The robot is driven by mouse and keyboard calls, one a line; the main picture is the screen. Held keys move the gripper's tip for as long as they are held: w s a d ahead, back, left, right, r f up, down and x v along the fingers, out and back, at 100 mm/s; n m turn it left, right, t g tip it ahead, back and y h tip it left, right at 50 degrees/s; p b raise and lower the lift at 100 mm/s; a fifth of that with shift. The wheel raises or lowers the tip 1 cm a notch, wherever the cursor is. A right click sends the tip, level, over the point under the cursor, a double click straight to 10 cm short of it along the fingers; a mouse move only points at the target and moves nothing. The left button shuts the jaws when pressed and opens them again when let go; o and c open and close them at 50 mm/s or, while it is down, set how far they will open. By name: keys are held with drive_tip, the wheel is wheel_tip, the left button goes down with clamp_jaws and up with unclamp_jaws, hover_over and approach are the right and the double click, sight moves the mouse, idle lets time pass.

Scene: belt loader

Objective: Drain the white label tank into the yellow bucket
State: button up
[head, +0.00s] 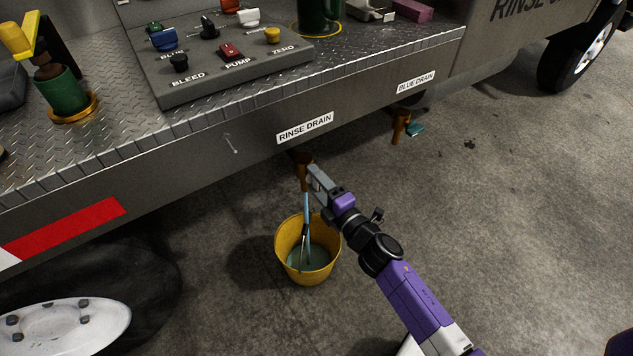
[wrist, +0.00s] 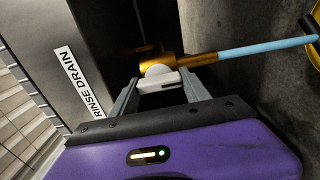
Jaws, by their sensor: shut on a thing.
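The yellow bucket (head: 284,248) stands on the floor below the brass rinse drain valve (head: 303,170). A light-blue stream (head: 306,212) runs from the spout into it, and bluish liquid (head: 312,258) lies inside. In the wrist view the stream (wrist: 265,48) leaves the brass spout (wrist: 200,60). My gripper (wrist: 160,86) is shut on the valve's white handle (wrist: 158,74); in the head view my gripper (head: 316,181) is beside the valve, above the bucket. The white RINSE DRAIN label (head: 305,127) is on the panel above. I cannot tell the tank's level.
A second brass valve (head: 401,125) with a teal handle (head: 415,130) hangs under the white BLUE DRAIN label (head: 416,82). A wheel (head: 65,325) is at lower left. The floor at right is clear.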

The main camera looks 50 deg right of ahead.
drive_tip(key=o, duration=1.4)
drive_tip(key=b+v, duration=0.1)
drive_tip(key=v, duration=0.7)
drive_tip(key=shift+w, duration=0.1)
